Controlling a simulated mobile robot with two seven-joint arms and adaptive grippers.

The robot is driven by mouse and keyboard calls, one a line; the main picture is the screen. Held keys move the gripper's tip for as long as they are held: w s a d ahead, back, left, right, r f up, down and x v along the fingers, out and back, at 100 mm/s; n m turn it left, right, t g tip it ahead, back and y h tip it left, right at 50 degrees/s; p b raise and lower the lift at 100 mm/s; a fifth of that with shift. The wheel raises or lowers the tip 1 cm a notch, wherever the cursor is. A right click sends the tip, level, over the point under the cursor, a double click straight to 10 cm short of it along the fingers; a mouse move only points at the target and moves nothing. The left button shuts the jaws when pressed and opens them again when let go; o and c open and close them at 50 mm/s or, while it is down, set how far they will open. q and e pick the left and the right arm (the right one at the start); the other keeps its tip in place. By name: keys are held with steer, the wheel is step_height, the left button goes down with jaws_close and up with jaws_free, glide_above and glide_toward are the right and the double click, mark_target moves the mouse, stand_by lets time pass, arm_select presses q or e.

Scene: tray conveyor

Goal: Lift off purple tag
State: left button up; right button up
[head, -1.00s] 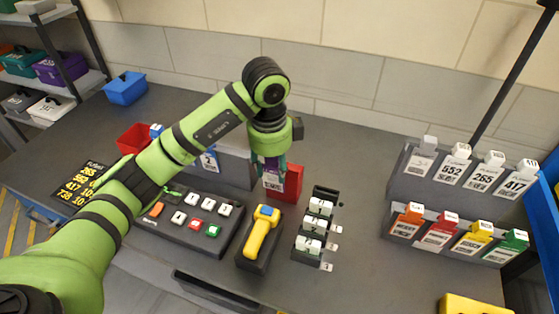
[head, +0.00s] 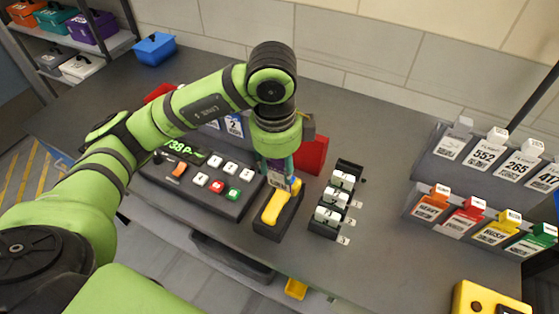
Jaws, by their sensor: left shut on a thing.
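My left gripper (head: 279,168) reaches down from my green arm and is shut on a tag with a white printed label (head: 277,181). A little purple shows at the tag's top, between the fingers; most of that part is hidden. The tag hangs above the upper end of the yellow handheld scanner (head: 274,208), covering its head. I cannot tell whether they touch. My right gripper is not in view.
A red bin (head: 313,156) stands just behind the gripper. A keypad panel (head: 205,184) lies left of the scanner, and a rack of white blocks (head: 333,200) right. Tag holders (head: 428,203) with orange, red, yellow and green tags stand at right. The table between is clear.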

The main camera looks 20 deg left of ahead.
arm_select(q)
steer(key=shift+r+p, duration=2.7)
steer(key=shift+r, duration=0.6)
